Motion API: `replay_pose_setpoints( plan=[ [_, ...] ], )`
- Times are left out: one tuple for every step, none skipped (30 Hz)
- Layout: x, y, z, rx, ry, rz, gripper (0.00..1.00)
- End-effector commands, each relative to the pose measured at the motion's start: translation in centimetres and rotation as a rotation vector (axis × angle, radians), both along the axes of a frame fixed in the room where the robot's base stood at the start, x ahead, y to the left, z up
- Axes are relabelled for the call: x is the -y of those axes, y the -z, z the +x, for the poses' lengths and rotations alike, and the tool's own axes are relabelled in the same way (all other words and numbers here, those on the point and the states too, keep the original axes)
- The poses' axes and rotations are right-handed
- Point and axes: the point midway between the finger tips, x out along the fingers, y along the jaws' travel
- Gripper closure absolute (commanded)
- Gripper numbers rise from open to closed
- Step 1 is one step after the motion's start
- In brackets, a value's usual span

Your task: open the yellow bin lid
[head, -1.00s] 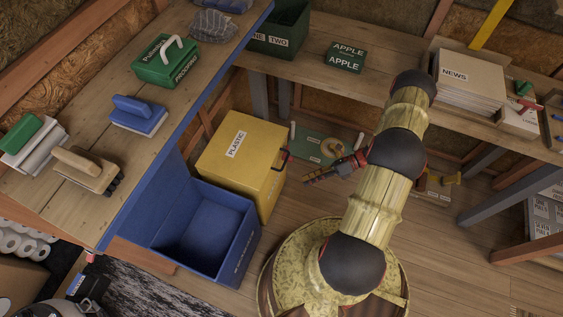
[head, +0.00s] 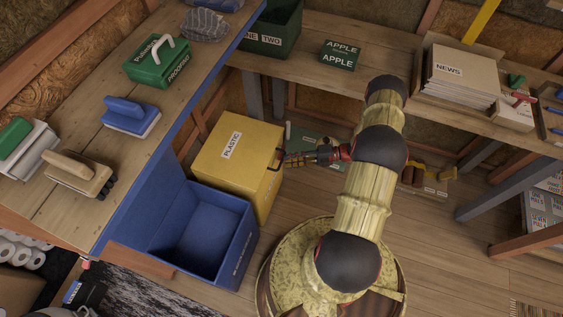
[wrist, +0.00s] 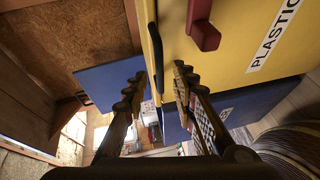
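The yellow bin (head: 231,165) marked PLASTIC stands on the floor beside the workbench, and its yellow lid (head: 245,142) lies flat and closed. My gripper (head: 288,160) is just right of the handle in the head view. In the wrist view my gripper (wrist: 157,88) has its fingers apart with nothing held between them. Whether a finger touches the bin cannot be told.
An open, empty blue bin (head: 245,245) stands in front of the yellow one. The wooden workbench (head: 60,120) with a blue edge runs along the left. A back bench (head: 395,75) holds boxes and a NEWS paper stack (head: 460,75). Floor to the right is fairly clear.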

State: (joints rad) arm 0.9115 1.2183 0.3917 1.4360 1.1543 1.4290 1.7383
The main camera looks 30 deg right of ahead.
Motion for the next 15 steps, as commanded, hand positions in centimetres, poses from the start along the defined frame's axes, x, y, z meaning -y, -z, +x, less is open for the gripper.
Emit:
replay_pose_setpoints(
  plan=[
    [-0.8,0.3,0.4,0.0,-0.004,0.001,0.73],
    [-1.2,0.4,0.6,0.0,-0.004,0.0,0.73],
    [-1.7,0.5,0.9,0.0,-0.003,-0.001,0.73],
    [-2.0,0.6,1.1,0.001,-0.003,-0.001,0.73],
    [-2.3,0.6,1.2,0.001,-0.004,-0.001,0.73],
    [-2.7,0.7,1.4,0.001,-0.002,-0.002,0.73],
    [-2.9,0.7,1.6,0.001,-0.002,-0.002,0.73],
    [-3.1,0.8,1.7,0.001,-0.002,-0.002,0.73],
    [-3.3,0.8,1.8,0.0,-0.002,-0.002,0.73],
    [-3.4,0.8,1.9,0.0,-0.002,-0.002,0.73],
    [-3.5,0.8,1.9,0.0,-0.002,-0.002,0.73],
    [-3.6,0.8,2.0,0.001,-0.001,-0.003,0.73],
    [-3.6,0.8,2.0,0.001,-0.001,-0.003,0.73],
    [-3.6,0.8,2.0,0.001,-0.001,-0.003,0.73],
    [-3.6,0.8,2.0,0.001,-0.001,-0.003,0.73]
  ],
)
